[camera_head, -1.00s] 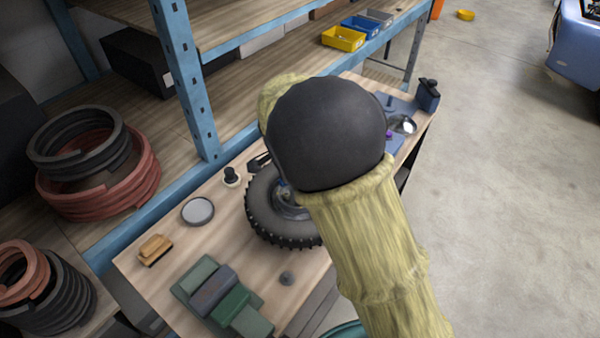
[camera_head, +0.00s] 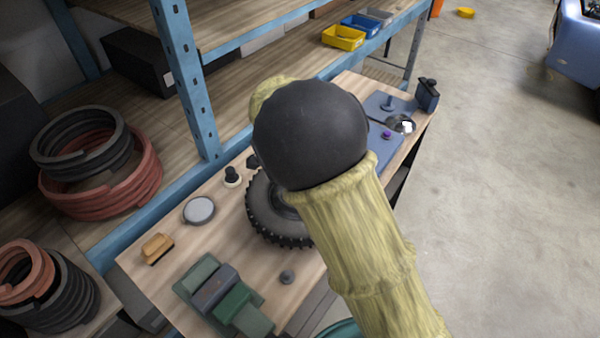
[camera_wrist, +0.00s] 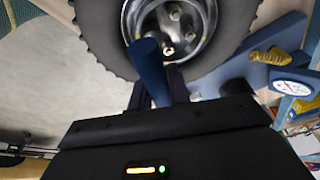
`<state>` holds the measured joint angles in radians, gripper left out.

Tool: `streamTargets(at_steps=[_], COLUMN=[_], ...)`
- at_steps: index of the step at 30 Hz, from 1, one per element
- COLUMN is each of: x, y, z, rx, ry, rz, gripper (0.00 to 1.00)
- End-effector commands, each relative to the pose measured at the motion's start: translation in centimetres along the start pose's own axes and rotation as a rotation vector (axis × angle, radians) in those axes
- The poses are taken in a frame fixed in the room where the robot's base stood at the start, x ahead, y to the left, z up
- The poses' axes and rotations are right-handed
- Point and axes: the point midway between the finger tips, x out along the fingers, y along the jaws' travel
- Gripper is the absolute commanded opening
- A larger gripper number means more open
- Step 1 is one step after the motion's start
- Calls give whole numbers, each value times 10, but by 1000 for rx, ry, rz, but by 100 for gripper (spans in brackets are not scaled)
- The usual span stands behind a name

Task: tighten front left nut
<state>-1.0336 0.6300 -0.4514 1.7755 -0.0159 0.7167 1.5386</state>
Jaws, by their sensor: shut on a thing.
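A wheel with a knobby black tire (camera_head: 268,215) lies on the workbench, partly hidden behind my arm in the head view. The wrist view shows its tire (camera_wrist: 105,35) and silver rim (camera_wrist: 205,40) with several nuts, one of them a brassy nut (camera_wrist: 168,50). My gripper (camera_wrist: 162,85) is shut on a blue tool handle (camera_wrist: 150,65), which overlaps the near rim edge in that view. The tool's working end is hidden, so I cannot tell whether it touches a nut. In the head view my gripper is hidden behind my arm. I cannot tell which nut is front left.
A green vise (camera_head: 225,298), a round grey dish (camera_head: 199,210) and an orange-brown block (camera_head: 157,247) occupy the bench's near part. A blue plate (camera_head: 384,145) lies beyond the wheel. A blue shelf post (camera_head: 186,80) stands close behind the bench. Open floor lies right.

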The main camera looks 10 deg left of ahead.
Motion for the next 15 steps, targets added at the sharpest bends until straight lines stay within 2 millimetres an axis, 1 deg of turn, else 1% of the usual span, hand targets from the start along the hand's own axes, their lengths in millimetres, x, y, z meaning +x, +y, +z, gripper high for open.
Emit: streamTargets(at_steps=[1, 6, 15], x=[-3, -2, -1], y=[-1, -1, -1], z=[-1, 0, 0], rx=[26, 100, 111], ry=[3, 6, 6], rz=[5, 26, 27], gripper=[0, 0, 0])
